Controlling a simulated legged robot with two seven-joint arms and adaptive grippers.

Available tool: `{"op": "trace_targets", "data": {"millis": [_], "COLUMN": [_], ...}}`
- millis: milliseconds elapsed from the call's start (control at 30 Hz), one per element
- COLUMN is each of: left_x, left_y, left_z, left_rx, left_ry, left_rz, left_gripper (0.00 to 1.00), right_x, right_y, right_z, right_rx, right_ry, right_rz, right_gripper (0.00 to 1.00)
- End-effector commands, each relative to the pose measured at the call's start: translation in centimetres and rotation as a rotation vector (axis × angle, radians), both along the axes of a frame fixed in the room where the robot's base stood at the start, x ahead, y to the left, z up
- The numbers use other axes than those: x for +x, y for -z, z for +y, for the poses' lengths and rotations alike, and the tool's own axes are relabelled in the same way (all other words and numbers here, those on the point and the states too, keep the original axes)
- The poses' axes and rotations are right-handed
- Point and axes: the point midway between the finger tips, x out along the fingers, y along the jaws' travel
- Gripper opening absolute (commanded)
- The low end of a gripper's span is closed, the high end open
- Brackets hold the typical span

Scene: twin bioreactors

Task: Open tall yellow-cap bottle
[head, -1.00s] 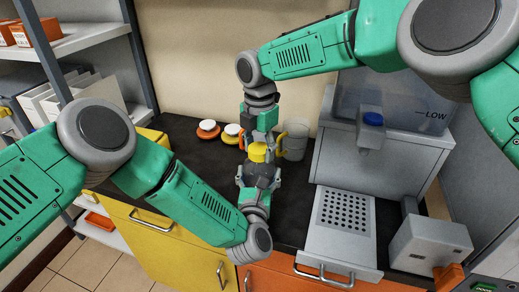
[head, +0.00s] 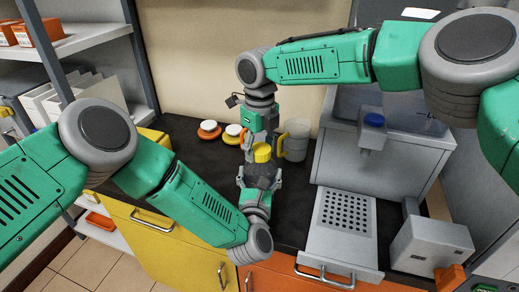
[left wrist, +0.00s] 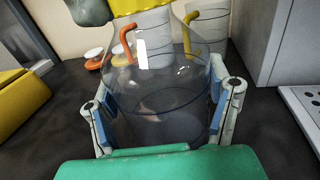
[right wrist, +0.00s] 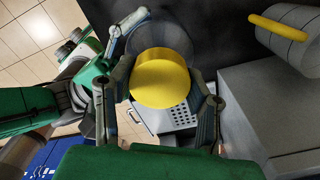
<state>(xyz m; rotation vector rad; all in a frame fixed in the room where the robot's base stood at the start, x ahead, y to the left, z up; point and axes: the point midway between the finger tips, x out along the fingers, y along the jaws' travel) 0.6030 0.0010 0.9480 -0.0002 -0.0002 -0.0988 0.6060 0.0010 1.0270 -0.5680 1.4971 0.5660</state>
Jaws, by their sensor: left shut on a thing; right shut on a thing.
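The tall bottle (left wrist: 160,100) is clear, and my left gripper (head: 258,181) is shut around its body from the front, one finger on each side in the left wrist view. Its yellow cap (head: 262,152) sits at the top of the bottle. My right gripper (head: 260,138) comes from above and is shut on the cap. In the right wrist view the cap (right wrist: 160,78) lies between the two fingers, with the clear body behind it. Whether the cap is loose on the neck cannot be told.
Two jugs, one with an orange handle and one with a yellow handle (head: 281,144), stand behind the bottle. Two small lidded items (head: 209,128) are at the back left. A grey dispenser (head: 392,140) with a perforated tray (head: 343,248) stands right.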

Motion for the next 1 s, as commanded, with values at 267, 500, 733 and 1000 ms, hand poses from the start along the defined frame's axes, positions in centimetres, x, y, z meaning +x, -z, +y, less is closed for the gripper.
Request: {"op": "trace_targets", "data": {"millis": [267, 500, 733, 1000], "left_x": [-0.2, -0.2, -0.1, -0.1], "left_y": [0.3, 0.3, 0.3, 0.3], "left_z": [-0.1, -0.1, -0.1, 0.0], "left_rx": [0.000, 0.000, 0.000, 0.000], "left_ry": [0.004, 0.004, 0.003, 0.002], "left_rz": [0.008, 0.008, 0.008, 0.008], "left_gripper": [0.00, 0.00, 0.00, 0.00], "right_x": [0.0, 0.0, 0.1, 0.0], "right_y": [0.0, -0.3, -3.0, -4.5], "right_z": [0.0, 0.0, 0.0, 0.0], "right_rx": [0.000, 0.000, 0.001, -0.001], "right_ry": [0.002, 0.003, 0.003, 0.041], "right_rz": [-0.001, -0.001, -0.003, 0.001], "right_gripper": [0.64, 0.64, 0.64, 0.62]}}
